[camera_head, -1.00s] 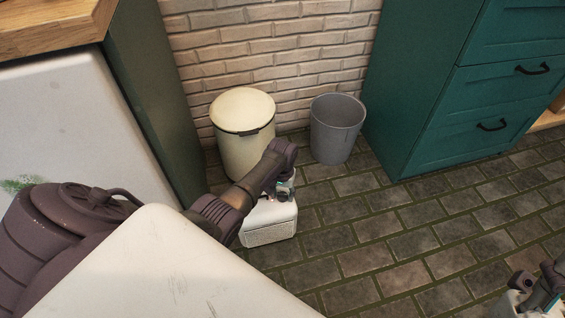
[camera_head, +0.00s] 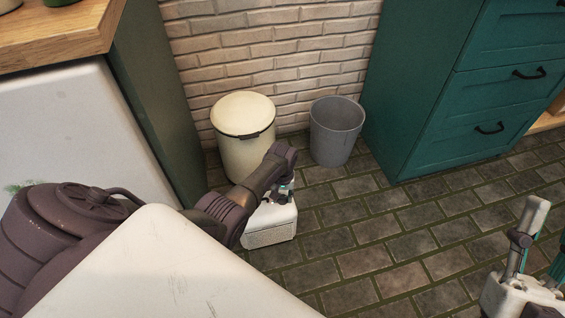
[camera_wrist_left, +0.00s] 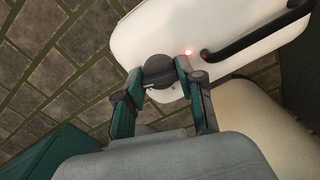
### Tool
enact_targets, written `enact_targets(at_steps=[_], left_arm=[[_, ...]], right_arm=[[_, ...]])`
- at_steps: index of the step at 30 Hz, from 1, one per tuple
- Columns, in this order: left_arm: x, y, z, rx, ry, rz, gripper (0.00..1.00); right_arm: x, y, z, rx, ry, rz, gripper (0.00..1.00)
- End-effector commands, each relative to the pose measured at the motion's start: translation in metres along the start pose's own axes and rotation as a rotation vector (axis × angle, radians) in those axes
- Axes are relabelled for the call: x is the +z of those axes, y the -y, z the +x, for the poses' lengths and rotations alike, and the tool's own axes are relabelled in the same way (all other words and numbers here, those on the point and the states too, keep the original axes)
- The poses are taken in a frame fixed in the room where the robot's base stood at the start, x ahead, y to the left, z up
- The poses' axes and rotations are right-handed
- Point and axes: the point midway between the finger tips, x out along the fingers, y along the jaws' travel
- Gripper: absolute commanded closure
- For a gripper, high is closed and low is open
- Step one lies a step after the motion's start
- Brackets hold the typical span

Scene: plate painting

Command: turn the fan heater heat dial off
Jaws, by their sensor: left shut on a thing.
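The white fan heater (camera_head: 270,228) stands on the floor in front of the cream bin. In the left wrist view its top (camera_wrist_left: 225,28) shows a dark round heat dial (camera_wrist_left: 158,68), a lit red lamp (camera_wrist_left: 188,51) and a black handle (camera_wrist_left: 262,36). My left gripper (camera_wrist_left: 160,80) is shut on the dial, one finger on each side. In the head view the left gripper (camera_head: 284,191) is over the heater's top and my wrist hides the dial. My right gripper (camera_head: 541,245) is open and empty at the lower right, apart from the heater.
A cream lidded bin (camera_head: 243,150) and a grey open bin (camera_head: 336,130) stand by the brick wall. A teal drawer cabinet (camera_head: 440,110) is at the right, a dark green cabinet side (camera_head: 150,95) at the left. The tiled floor (camera_head: 400,240) at the right is clear.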

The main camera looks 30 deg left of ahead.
Motion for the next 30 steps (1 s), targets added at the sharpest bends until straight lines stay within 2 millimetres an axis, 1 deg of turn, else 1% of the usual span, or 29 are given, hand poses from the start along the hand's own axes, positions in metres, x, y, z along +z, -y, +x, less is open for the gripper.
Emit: enact_targets(at_steps=[2,6,12,15,21,30], left_arm=[[0.000,-0.001,-0.004,0.001,0.001,-0.069,0.97],[0.001,-0.001,-0.003,0.001,0.002,-0.201,0.97],[0.000,-0.001,-0.002,0.002,0.001,-0.393,0.97],[0.000,0.000,-0.002,0.000,0.001,-0.487,0.97],[0.000,-0.001,-0.001,0.000,0.001,-0.676,0.97],[0.000,-0.001,-0.001,0.001,0.001,-0.961,0.97]], right_arm=[[0.016,-0.003,0.003,0.004,0.113,-0.007,0.60],[0.046,-0.006,-0.004,0.012,0.296,-0.014,0.60],[0.076,-0.011,-0.017,0.022,0.491,-0.022,0.60],[0.087,-0.013,-0.024,0.026,0.565,-0.025,0.60],[0.101,-0.016,-0.036,0.032,0.674,-0.028,0.60],[0.113,-0.018,-0.049,0.037,0.773,-0.030,0.60]])
